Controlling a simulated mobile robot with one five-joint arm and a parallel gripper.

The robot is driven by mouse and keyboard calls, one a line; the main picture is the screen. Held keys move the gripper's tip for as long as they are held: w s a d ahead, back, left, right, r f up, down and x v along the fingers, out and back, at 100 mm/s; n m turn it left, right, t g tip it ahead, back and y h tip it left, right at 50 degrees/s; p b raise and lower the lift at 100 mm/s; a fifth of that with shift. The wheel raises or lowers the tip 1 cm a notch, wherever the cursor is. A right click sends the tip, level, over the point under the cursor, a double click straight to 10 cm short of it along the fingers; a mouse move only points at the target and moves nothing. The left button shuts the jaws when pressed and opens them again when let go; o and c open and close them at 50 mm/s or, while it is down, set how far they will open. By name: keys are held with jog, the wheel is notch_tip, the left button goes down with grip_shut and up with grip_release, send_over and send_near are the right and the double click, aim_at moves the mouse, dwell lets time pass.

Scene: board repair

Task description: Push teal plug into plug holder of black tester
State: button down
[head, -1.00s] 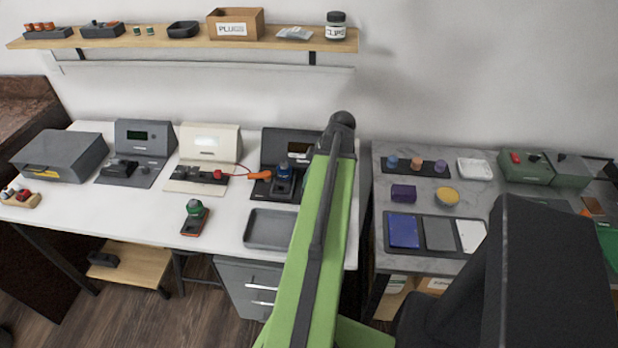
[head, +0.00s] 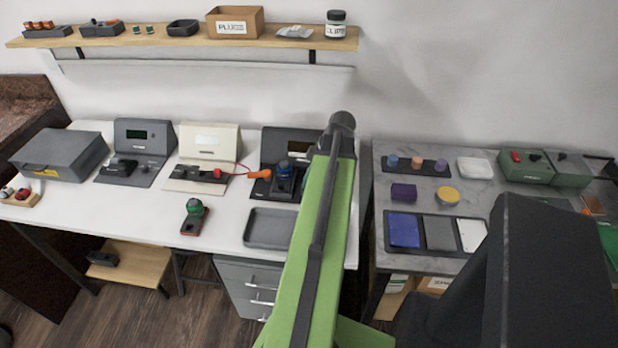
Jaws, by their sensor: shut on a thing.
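The black tester (head: 272,146) stands at the right end of the white table, partly covered by my green arm. Its upright back panel has a small display. A dark block with a blue round top (head: 285,167) sits on its front part. I cannot make out the plug holder. My gripper is not visible; my raised arm hides the area to the right of the tester. I cannot pick out the teal plug at the tester.
An orange-handled lead (head: 260,174) lies between the white tester (head: 205,140) and the black tester. A grey tray (head: 270,228) lies in front of the black tester. A green-topped device (head: 195,214) stands left of it. The table's front left is mostly clear.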

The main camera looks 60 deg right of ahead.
jog(key=shift+f+b, duration=0.3)
jog(key=shift+f, duration=0.05)
dwell(0.4)
jog(key=c, duration=0.9)
grip_release()
jog(key=shift+s+r, duration=0.1)
jog(key=shift+r, duration=0.05)
jog(key=shift+r+p, duration=1.4)
jog(key=shift+p, duration=0.15)
notch_tip(320, 180, up, 6)
jog(key=p, duration=0.6)
